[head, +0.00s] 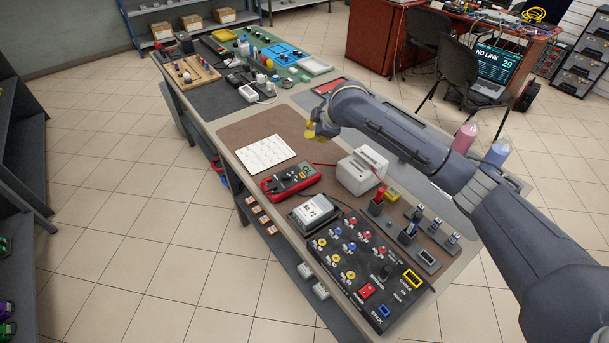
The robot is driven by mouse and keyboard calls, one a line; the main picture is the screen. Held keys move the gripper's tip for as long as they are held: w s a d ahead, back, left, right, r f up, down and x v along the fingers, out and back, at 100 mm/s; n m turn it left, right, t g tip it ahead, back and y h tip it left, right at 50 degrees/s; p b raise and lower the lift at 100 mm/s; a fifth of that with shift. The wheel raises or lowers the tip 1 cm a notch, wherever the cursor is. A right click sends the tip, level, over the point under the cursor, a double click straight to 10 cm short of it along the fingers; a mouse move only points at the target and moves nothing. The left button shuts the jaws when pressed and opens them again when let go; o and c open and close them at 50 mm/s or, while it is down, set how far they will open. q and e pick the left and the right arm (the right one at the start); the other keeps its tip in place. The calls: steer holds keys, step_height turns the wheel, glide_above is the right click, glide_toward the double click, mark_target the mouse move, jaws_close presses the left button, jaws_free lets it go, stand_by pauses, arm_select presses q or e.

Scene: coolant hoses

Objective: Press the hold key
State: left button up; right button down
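A red and dark multimeter (290,179) lies on the brown mat on the bench. It is the likely place of a hold key, but its keys are too small to read here. My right gripper (317,130) has yellow fingertips and is above the bench, higher in the picture than the multimeter and apart from it. Whether its fingers are open or shut is too small to tell, and nothing shows clearly in it. My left gripper is not in view.
A white printed sheet (264,153) lies left of the multimeter. A white box (362,171) stands right of it, a grey device with a display (314,211) below it. A black panel with coloured sockets (367,268) fills the bench's near end. My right arm spans the right side.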

steer(key=n+g+y, duration=0.1)
steer(key=g, duration=0.1)
glide_above(295, 171)
steer(key=s, duration=0.1)
steer(key=shift+s+d+f, duration=0.1)
steer(key=shift+s+d, duration=0.1)
steer(key=shift+d, duration=0.2)
steer(key=shift+f, duration=0.1)
steer(key=shift+f, duration=4.3)
steer(key=shift+f, duration=0.2)
steer(key=shift+f, duration=0.25)
steer(key=shift+d+f, duration=0.15)
steer(key=shift+f, duration=0.5)
steer(key=shift+r, duration=0.95)
steer(key=shift+r, duration=0.2)
